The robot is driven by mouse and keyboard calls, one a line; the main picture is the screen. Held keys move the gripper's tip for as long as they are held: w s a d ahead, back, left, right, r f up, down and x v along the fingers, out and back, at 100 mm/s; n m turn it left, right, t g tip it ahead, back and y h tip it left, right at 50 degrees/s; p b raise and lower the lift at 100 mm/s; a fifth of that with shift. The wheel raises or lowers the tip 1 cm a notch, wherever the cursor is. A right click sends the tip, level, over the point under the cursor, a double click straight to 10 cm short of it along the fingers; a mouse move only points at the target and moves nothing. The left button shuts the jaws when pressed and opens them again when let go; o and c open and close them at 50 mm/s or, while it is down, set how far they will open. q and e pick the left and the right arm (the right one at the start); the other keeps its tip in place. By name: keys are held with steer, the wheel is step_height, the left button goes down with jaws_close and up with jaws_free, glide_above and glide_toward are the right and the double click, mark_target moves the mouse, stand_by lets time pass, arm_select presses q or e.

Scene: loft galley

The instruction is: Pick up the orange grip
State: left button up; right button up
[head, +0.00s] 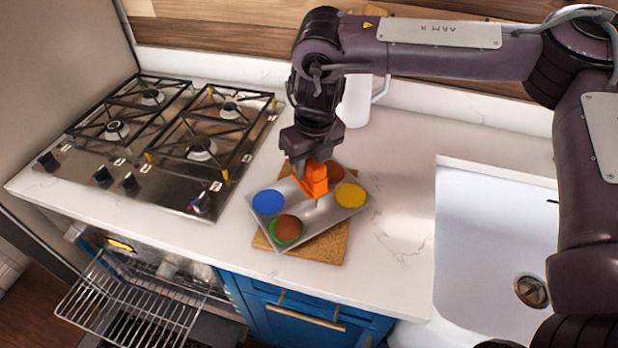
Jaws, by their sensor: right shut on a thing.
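The orange grip (316,181) is in the middle of the head view, above a grey metal tray (325,214). My right gripper (311,163) points down over the tray and is shut on the orange grip. I cannot tell whether the grip touches the tray. Around the grip on the tray are a blue disc (268,202), a yellow disc (350,195), a brown disc with a green rim (287,229) and a reddish disc (334,172), partly hidden. My left gripper is not in view.
The tray lies on a cork board (327,246) on the white counter. A gas hob (165,140) is at left, a white sink (490,240) at right. A white jug (356,100) stands behind my gripper. An oven rack (130,300) sticks out below the counter.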

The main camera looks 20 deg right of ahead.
step_height(320, 180, up, 15)
stand_by(0.3)
steer(key=o, duration=0.4)
steer(key=c, duration=0.4)
step_height(320, 180, up, 6)
steer(key=p, duration=0.8)
